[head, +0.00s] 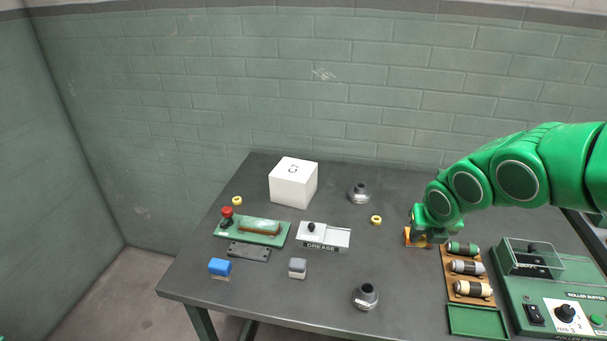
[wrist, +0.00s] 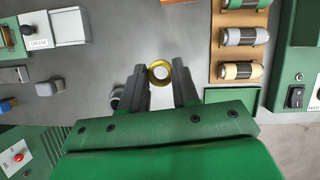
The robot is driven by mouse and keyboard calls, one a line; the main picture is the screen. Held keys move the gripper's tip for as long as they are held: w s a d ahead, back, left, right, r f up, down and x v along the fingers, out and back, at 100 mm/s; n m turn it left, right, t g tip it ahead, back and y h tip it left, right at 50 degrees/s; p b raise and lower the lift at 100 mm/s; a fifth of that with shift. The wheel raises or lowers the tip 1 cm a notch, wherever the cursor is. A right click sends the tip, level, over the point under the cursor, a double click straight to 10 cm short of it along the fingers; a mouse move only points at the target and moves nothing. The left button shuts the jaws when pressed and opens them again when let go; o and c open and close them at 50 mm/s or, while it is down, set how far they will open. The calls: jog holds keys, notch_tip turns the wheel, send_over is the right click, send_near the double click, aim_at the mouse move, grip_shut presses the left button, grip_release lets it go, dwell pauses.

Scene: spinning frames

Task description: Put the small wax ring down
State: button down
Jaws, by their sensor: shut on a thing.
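The small wax ring (wrist: 159,72) is yellow with an open centre. In the wrist view it sits between the fingertips of my gripper (wrist: 160,74), which is shut on it. The grey tabletop shows beneath; I cannot tell how high the ring is above it. In the head view my gripper (head: 418,236) is over the right part of the table, left of the roller rack, and the held ring cannot be made out there. Two other small yellow pieces lie on the table, one near the middle (head: 376,220) and one at the far left (head: 237,201).
The wooden rack (head: 447,264) with several rollers and the green machine (head: 555,300) stand at right. A grease box (head: 335,238), a white cube (head: 293,186) and two metal fittings (head: 359,193) (head: 366,297) stand to the left. Bare table lies between the grease box and rack.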

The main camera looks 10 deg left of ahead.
jog(key=w+d+r+m+h, duration=0.2)
jog(key=w+d+r+m, duration=0.2)
jog(key=w+d+r, duration=0.25)
jog(key=w+a+r+m, duration=0.2)
jog(key=w+a+r, duration=0.4)
jog(key=w, duration=0.2)
jog(key=w+a+f+n, duration=0.1)
jog(key=a+n, duration=0.1)
jog(key=a, duration=1.4)
jog(key=w+a+f+n, duration=0.1)
jog(key=w+a, duration=0.1)
jog(key=a, duration=1.5)
send_over(292, 167)
jog(key=shift+y, duration=0.4)
jog(key=shift+s+d+f, duration=0.1)
jog(key=shift+s+f, duration=0.1)
jog(key=shift+f, duration=1.8)
jog(key=shift+s+d+f, duration=0.1)
jog(key=shift+s+f, duration=0.1)
jog(key=shift+f, duration=1.75)
jog(key=shift+w+a+f, duration=0.2)
jog(key=shift+w+f, duration=0.15)
jog(key=shift+w, duration=0.05)
